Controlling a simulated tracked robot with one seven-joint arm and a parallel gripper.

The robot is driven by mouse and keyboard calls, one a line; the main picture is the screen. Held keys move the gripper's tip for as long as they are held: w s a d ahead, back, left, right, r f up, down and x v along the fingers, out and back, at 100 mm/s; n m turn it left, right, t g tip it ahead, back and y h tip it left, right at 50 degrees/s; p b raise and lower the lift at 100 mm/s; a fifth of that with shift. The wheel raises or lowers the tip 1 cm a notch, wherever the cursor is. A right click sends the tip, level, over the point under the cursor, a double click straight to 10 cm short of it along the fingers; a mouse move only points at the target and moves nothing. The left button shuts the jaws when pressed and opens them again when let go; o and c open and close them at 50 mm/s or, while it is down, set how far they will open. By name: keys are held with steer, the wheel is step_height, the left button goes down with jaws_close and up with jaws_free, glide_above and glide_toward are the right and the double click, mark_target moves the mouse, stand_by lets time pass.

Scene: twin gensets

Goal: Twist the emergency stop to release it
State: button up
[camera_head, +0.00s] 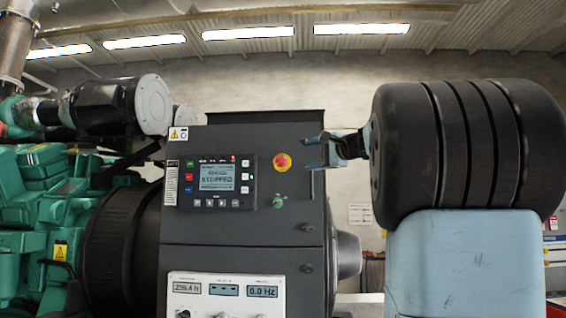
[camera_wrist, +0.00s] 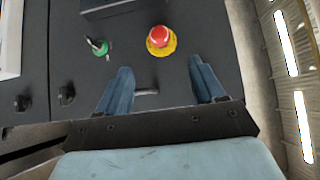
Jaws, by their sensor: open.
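The emergency stop (camera_head: 282,162) is a red mushroom button on a yellow disc, on the upper right of the dark control cabinet's front. In the wrist view the emergency stop (camera_wrist: 159,37) sits beyond the fingertips, roughly between their lines. My gripper (camera_head: 309,152) is open and empty, just right of the button in the head view. In the wrist view my gripper (camera_wrist: 158,75) shows two blue fingers spread apart, with a gap between them and the button. Whether the button is pressed in cannot be told.
A green key switch (camera_head: 278,201) is below the button; it also shows in the wrist view (camera_wrist: 98,47). A display panel (camera_head: 212,182) reading "STOPPED" is to the left. The cabinet (camera_head: 240,255) has latches on its right side. A green engine (camera_head: 40,210) stands at far left.

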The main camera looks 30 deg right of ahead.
mark_target(285, 162)
steer(key=x, duration=1.2)
steer(key=shift+w+a+f, duration=0.1)
steer(key=shift+w, duration=0.15)
steer(key=c, duration=1.1)
